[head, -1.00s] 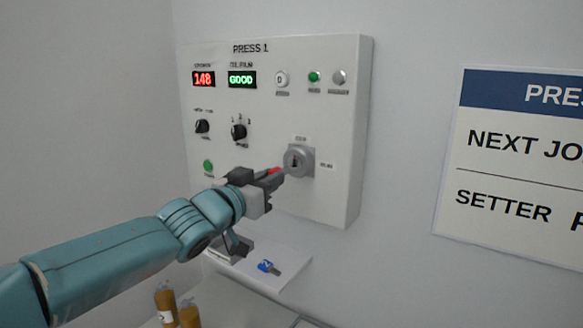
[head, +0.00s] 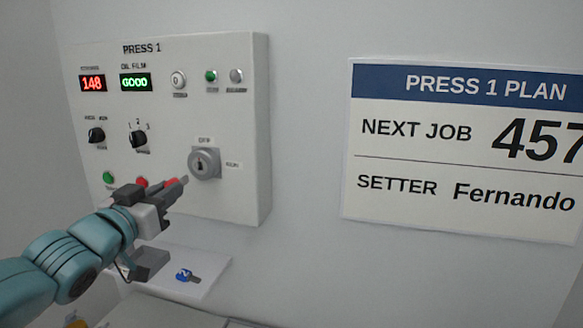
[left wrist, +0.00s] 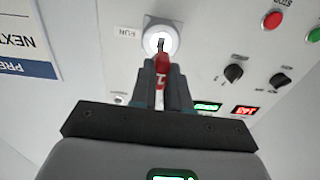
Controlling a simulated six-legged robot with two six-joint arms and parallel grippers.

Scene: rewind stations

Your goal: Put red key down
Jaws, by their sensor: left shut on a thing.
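My left gripper (head: 180,186) is shut on the red key (head: 171,183), in front of the press panel, just left of and below the round grey key switch (head: 204,164). In the head view a small gap shows between the fingertips and the switch, whose dark slot is uncovered. In the left wrist view the red key (left wrist: 161,68) with a white mark sits between the fingers, in line with the switch (left wrist: 160,38). Whether its tip touches the switch cannot be told. My right gripper is not in view.
A white shelf (head: 212,262) juts out below the panel (head: 245,120), with a blue key (head: 187,276) lying on it. Dark knobs (head: 138,139) and buttons are on the panel. A plan sign (head: 450,150) hangs at right.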

